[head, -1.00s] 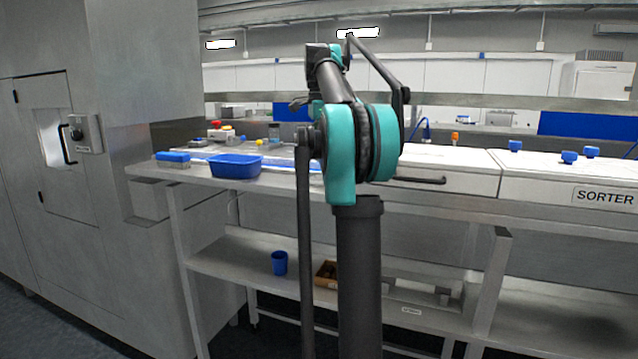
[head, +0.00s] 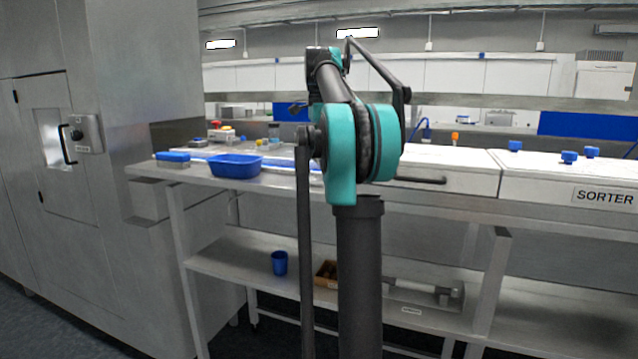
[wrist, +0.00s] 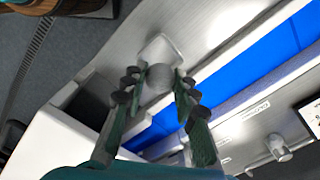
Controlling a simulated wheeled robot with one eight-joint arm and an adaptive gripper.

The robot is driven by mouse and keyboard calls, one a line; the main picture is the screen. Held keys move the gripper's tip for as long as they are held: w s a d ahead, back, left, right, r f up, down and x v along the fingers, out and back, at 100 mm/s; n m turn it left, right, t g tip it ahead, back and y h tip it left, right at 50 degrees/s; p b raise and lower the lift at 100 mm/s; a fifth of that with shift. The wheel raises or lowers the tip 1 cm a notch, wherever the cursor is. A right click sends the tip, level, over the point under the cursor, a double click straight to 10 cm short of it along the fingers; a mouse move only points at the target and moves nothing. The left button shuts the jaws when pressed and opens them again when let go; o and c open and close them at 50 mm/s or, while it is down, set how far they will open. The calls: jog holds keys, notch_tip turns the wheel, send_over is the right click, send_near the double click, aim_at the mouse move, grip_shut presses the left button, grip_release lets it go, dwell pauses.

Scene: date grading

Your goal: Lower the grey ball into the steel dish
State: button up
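In the wrist view, my gripper (wrist: 159,72) points at a grey work surface, its two dark green fingers on either side of the grey ball (wrist: 158,78). The fingertips appear to press on the ball from left and right. The steel dish (wrist: 163,42), a pale square with rounded corners, shows just beyond the ball. The ball covers the dish's near part, and I cannot tell the height between them. In the head view my own arm hides the ball and the dish.
A blue tub (head: 235,172) and a blue-topped block (head: 173,160) stand on the left of the bench. White SORTER machine lids (head: 560,180) fill the right. A blue cup (head: 279,263) and a brown box (head: 326,274) sit on the lower shelf. A blue strip (wrist: 240,75) runs beside the dish.

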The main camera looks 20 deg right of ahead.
jog(key=o, duration=0.5)
jog(key=shift+c, duration=0.2)
jog(key=shift+r, duration=3.75)
jog(key=shift+s, duration=0.1)
